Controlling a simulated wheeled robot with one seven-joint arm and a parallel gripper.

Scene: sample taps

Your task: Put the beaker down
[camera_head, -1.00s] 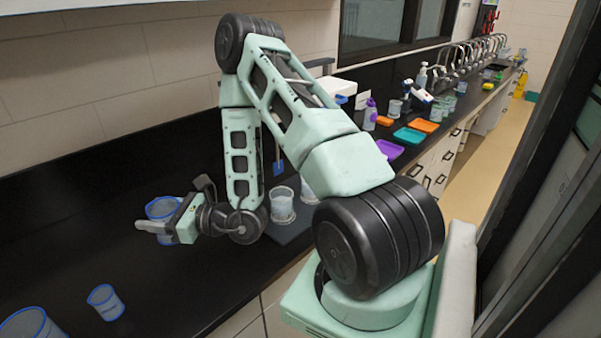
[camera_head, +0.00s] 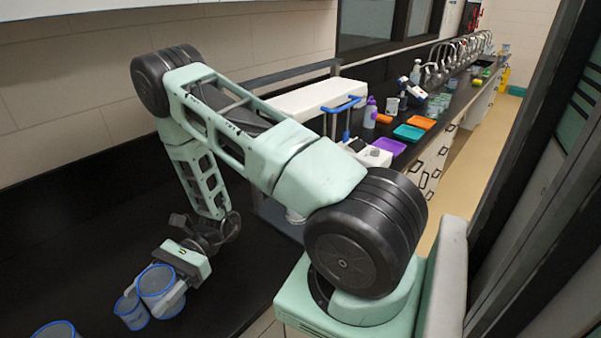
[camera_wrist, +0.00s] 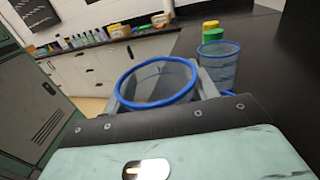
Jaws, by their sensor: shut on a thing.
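The beaker (camera_head: 157,284) is clear with a blue rim. My gripper (camera_head: 165,303) is shut around it, low over the black counter at the lower left of the head view. In the wrist view the beaker's blue rim (camera_wrist: 157,82) shows upright between the fingers. I cannot tell whether its base touches the counter; the base is hidden. A smaller blue-rimmed beaker (camera_head: 131,311) stands right beside it, and it also shows in the wrist view (camera_wrist: 217,66) just beyond the right finger.
Another blue-rimmed beaker (camera_head: 57,331) is cut off at the bottom left edge. The black counter (camera_head: 60,235) is bare to the left and behind. A white device with a blue handle (camera_head: 342,106), a purple tray (camera_head: 388,147) and an orange tray (camera_head: 428,123) are further along.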

